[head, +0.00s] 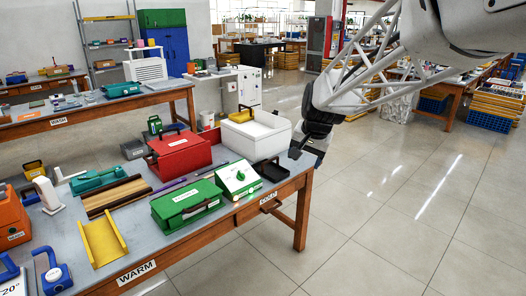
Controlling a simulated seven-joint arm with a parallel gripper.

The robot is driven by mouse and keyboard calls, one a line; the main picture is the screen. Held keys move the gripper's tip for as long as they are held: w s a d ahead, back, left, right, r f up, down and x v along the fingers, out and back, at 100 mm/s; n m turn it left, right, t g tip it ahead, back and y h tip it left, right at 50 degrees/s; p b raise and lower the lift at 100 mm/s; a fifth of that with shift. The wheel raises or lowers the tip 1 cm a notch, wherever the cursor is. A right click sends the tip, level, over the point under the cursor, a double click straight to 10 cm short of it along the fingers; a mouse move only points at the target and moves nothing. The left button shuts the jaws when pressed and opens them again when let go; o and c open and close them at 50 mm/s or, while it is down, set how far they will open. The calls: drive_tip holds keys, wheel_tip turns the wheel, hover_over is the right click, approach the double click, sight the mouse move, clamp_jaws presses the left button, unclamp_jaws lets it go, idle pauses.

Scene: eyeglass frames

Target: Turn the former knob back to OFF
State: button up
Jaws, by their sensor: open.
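A white-faced box with green sides (238,179) stands near the front right of the workbench. A small dark knob (240,175) shows on its sloped face. The knob's setting and any OFF mark are too small to read, and I cannot tell for certain that this box is the former. My gripper (296,153) hangs at the bench's right end, to the right of and behind the box, apart from the knob. Its fingers are small and dark; it is open, and I see nothing held.
A black tray (270,170) lies between the box and my gripper. A green case (187,204) stands left of the box. A red case (180,153) and a white bin (256,134) stand behind. Open floor (400,220) lies to the right.

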drive_tip(key=w+a+f+m+y, duration=0.1)
drive_tip(key=w+a+f, duration=0.3)
drive_tip(key=w, duration=0.5)
drive_tip(key=w+a+f+m, duration=0.1)
drive_tip(key=w+a+f, duration=0.35)
drive_tip(key=w, duration=0.55)
drive_tip(key=m, duration=0.3)
approach(241, 173)
drive_tip(key=f, duration=0.2)
drive_tip(key=shift+w+d+y, duration=0.15)
drive_tip(key=shift+w+y, duration=0.05)
drive_tip(key=shift+y, duration=0.2)
drive_tip(key=shift+x, duration=3.85)
drive_tip(key=shift+w, duration=0.15)
drive_tip(key=shift+c, duration=0.3)
drive_tip(key=shift+r, duration=0.1)
drive_tip(key=c, duration=0.8)
